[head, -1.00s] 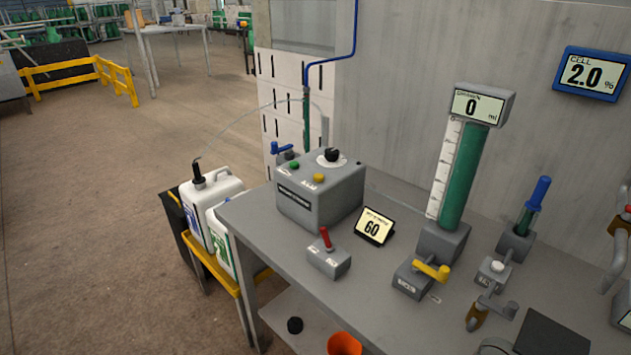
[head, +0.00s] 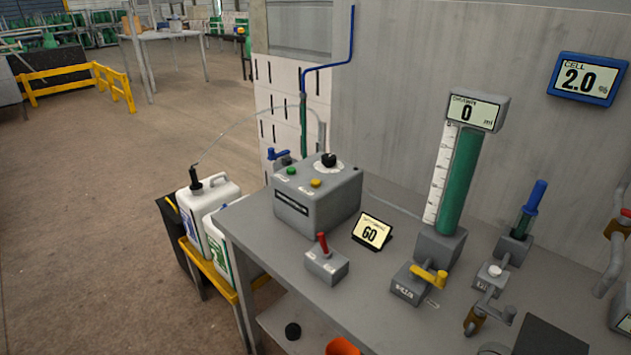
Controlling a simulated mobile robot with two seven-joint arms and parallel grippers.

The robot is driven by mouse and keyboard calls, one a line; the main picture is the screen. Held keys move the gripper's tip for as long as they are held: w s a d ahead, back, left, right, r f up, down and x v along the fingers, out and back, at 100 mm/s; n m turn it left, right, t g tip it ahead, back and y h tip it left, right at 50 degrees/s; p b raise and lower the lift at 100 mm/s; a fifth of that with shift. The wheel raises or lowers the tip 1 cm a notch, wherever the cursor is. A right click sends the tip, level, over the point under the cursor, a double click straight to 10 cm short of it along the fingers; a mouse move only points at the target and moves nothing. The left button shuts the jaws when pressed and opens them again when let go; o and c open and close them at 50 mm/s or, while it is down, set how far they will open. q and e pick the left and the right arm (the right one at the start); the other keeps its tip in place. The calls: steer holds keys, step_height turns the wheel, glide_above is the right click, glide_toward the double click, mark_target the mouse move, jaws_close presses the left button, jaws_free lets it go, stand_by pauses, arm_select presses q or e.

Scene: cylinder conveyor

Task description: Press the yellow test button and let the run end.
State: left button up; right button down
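The yellow test button (head: 315,183) sits on the sloped top of a grey control box (head: 305,212) on the bench. A green button (head: 292,171) and a black knob (head: 328,160) are on the same box. Nothing touches the yellow button. A tilted display (head: 371,232) beside the box appears to read 60. The display on top of the green-filled measuring column (head: 460,180) reads 0. The blue-framed wall display (head: 587,79) reads CELL 2.0 %. Neither of my grippers is in view.
A red-lever switch box (head: 326,262) and a yellow-handled valve (head: 428,274) stand on the grey bench (head: 282,250). White canisters (head: 205,212) stand at its left end. An orange cup (head: 342,347) is at the bottom edge. Open floor (head: 80,220) lies left.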

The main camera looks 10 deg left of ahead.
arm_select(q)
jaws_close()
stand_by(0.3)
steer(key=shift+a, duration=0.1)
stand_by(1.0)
